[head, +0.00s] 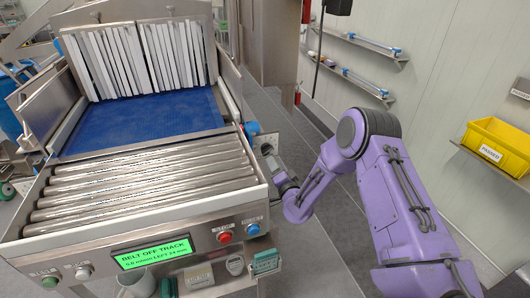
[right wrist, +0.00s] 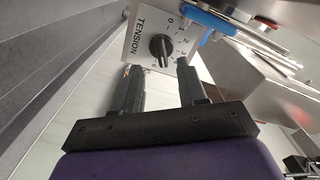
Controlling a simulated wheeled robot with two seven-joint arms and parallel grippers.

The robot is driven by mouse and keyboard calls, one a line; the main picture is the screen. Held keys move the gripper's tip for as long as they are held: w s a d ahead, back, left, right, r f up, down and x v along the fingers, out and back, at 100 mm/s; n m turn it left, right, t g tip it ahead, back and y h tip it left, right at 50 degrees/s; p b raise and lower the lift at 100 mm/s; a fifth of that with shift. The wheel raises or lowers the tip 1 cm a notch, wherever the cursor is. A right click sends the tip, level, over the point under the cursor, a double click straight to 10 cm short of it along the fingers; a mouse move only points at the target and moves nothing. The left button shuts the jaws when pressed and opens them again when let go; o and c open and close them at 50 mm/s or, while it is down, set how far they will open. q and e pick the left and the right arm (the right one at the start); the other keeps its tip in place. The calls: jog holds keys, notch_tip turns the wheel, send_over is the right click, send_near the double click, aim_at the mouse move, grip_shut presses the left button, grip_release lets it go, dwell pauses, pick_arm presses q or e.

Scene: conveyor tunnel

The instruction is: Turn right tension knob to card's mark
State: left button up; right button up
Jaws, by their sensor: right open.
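The right tension knob (right wrist: 161,48) is black and round with a raised grip bar. It sits on a white plate (right wrist: 143,50) marked TENSION with a numbered scale, in the right wrist view. My right gripper (right wrist: 157,78) is open, its two fingers pointing at the plate. The fingertips are just below the knob in the picture, one on each side; I cannot tell if they touch anything. In the head view my right gripper (head: 278,172) is at the conveyor's right side. I cannot make out a card with a mark. My left gripper is out of view.
The conveyor has steel rollers (head: 150,180) and a blue belt (head: 145,122). Its screen (head: 152,253) reads BELT OFF TRACK, LEFT 24 mm. Blue parts (right wrist: 208,22) lie close beside the plate. A yellow bin (head: 497,147) stands on a shelf at right.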

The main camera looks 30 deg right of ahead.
aim_at(269, 153)
jog(key=x, duration=0.2)
jog(key=p+x, duration=0.1)
jog(key=x, duration=0.3)
jog(key=shift+d+r, duration=0.2)
jog(key=shift+d, duration=0.1)
jog(key=shift+w, duration=0.3)
jog(key=shift+s, duration=0.1)
jog(key=shift+c, duration=0.6)
grip_shut()
